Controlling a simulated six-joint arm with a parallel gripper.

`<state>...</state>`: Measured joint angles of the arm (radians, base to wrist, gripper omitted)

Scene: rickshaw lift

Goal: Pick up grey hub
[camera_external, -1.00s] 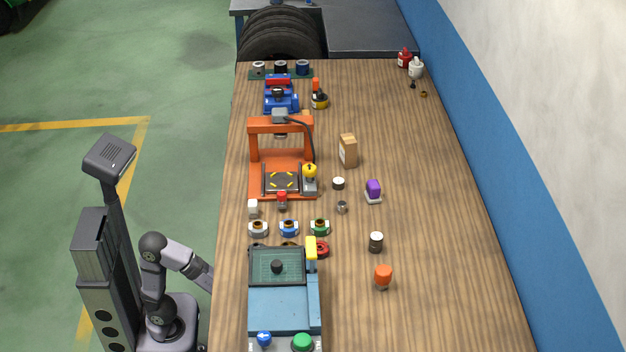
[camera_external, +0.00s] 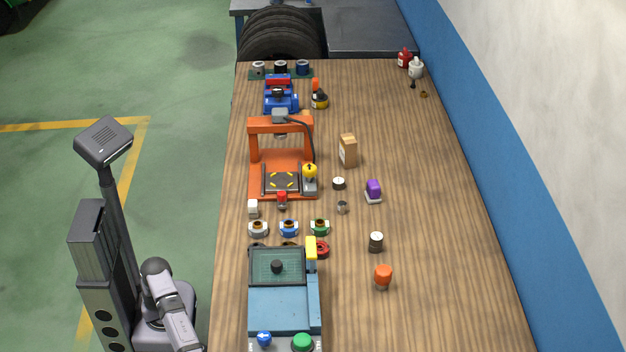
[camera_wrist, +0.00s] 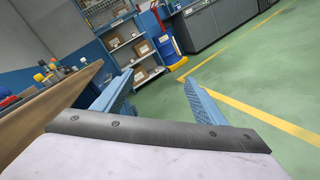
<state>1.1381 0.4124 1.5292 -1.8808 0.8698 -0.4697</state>
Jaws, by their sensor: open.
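The grey hub (camera_external: 258,229) sits on the wooden table, at the left end of a short row with a blue hub (camera_external: 288,228) and a green hub (camera_external: 320,227). It stands just behind the blue machine. My gripper (camera_wrist: 159,79) is open and empty in the wrist view, its two blue fingers spread apart over open floor. The grey hub cannot be made out in the wrist view. In the external view my forearm reaches toward the bottom edge, left of the table, and the gripper end is out of sight.
The blue machine (camera_external: 283,295) with buttons and an orange press (camera_external: 283,183) stand close to the hub row. A white block (camera_external: 253,208) is near the grey hub. The wrist view shows the table edge (camera_wrist: 60,98) at left and shelving (camera_wrist: 128,45) beyond.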

